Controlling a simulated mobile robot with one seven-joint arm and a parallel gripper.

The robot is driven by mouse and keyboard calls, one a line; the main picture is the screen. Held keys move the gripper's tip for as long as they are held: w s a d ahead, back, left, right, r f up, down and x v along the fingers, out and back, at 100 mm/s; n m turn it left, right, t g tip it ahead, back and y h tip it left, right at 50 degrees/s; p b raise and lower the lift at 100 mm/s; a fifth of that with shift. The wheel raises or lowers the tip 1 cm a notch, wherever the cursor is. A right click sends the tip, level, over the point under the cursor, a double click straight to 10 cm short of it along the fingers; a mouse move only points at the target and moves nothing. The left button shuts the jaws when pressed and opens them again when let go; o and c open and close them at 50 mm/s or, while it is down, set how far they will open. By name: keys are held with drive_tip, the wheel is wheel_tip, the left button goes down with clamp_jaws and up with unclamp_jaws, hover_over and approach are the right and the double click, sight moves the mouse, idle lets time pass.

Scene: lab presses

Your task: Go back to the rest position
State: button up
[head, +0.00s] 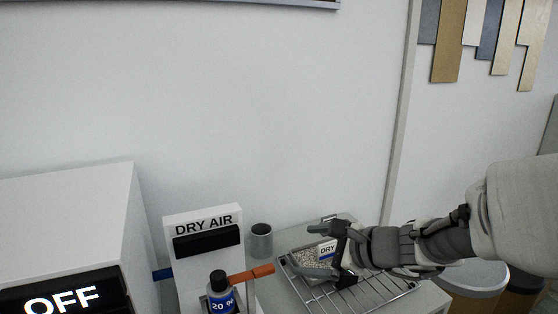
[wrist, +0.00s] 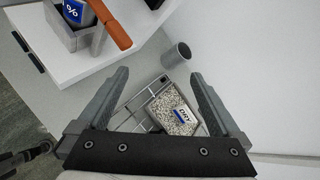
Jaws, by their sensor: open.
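My gripper (head: 343,254) is at the right in the head view, above a wire rack (head: 372,294) on the bench. In the wrist view my gripper (wrist: 158,92) has its two fingers spread wide with nothing held between them. A tray of speckled granules labelled DRY (head: 322,254) sits on the rack, partly hidden by my gripper in the head view. In the wrist view the DRY tray (wrist: 171,113) lies beyond the fingers, nearer the right one.
A DRY AIR stand (head: 203,222) holds a dark blue bottle (head: 221,300) beside an orange handle (head: 251,273). A white box with an OFF display (head: 62,299) is at left. Round bins (head: 470,279) stand at right.

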drive_tip(key=s+a+r+n+g+h+p, duration=0.2)
drive_tip(key=s+r+n+g+p, duration=0.25)
drive_tip(key=s+n, duration=0.7)
drive_tip(key=s+d+r+n+t+h+p, duration=0.1)
drive_tip(key=s+d+r+n+h+p, duration=0.1)
drive_tip(key=s+d+r+n+h, duration=0.3)
drive_tip(key=s+d+n+h, duration=0.1)
drive_tip(key=s+d+n, duration=0.2)
drive_tip(key=shift+s+d+r+t, duration=0.25)
drive_tip(key=shift+s+r+t, duration=0.05)
drive_tip(key=shift+t, duration=0.05)
drive_tip(key=shift+n, duration=0.25)
idle(4.7)
